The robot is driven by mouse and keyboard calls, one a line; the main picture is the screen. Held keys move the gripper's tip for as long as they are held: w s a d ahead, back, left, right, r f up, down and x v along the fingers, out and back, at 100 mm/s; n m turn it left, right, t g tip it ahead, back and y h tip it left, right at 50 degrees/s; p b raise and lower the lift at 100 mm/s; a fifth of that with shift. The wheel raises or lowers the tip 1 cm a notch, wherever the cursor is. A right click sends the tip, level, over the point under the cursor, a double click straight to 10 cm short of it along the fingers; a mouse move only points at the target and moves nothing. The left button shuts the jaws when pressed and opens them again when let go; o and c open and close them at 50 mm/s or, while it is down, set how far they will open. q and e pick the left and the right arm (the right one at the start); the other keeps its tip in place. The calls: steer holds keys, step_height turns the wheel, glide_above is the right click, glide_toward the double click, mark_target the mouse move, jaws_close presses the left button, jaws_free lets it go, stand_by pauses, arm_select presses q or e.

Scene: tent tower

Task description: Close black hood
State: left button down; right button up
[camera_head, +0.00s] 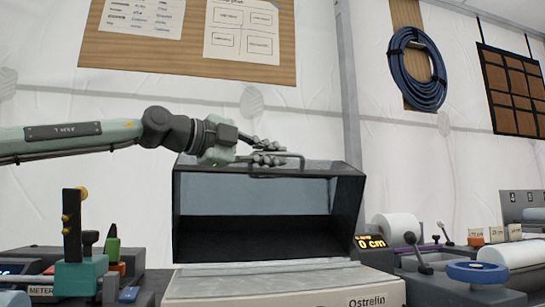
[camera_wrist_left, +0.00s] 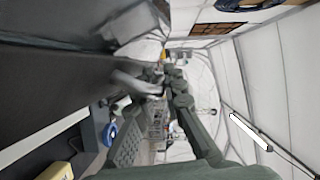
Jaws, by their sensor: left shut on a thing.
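The black hood (camera_head: 268,225) sits on a pale machine labelled "Ostrelin" in the head view. Its front is open and its dark inside shows, with the lid raised at the top. A metal bar handle (camera_head: 292,155) runs along the lid's upper edge. My left gripper (camera_head: 270,152) comes in from the left and is shut on the handle. In the left wrist view the handle (camera_wrist_left: 135,84) lies between the gripper fingers, and the dark hood (camera_wrist_left: 45,75) fills the left side. My right gripper is in neither view.
The pale machine base (camera_head: 285,285) stands below the hood. A teal device (camera_head: 80,275) with upright levers is at its left. A blue handwheel (camera_head: 477,272) and white roll (camera_head: 397,228) are at its right. A pale tent wall stands behind.

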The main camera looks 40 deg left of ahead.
arm_select(q)
steer(key=c, duration=1.9)
jaws_free()
steer(key=v, duration=1.2)
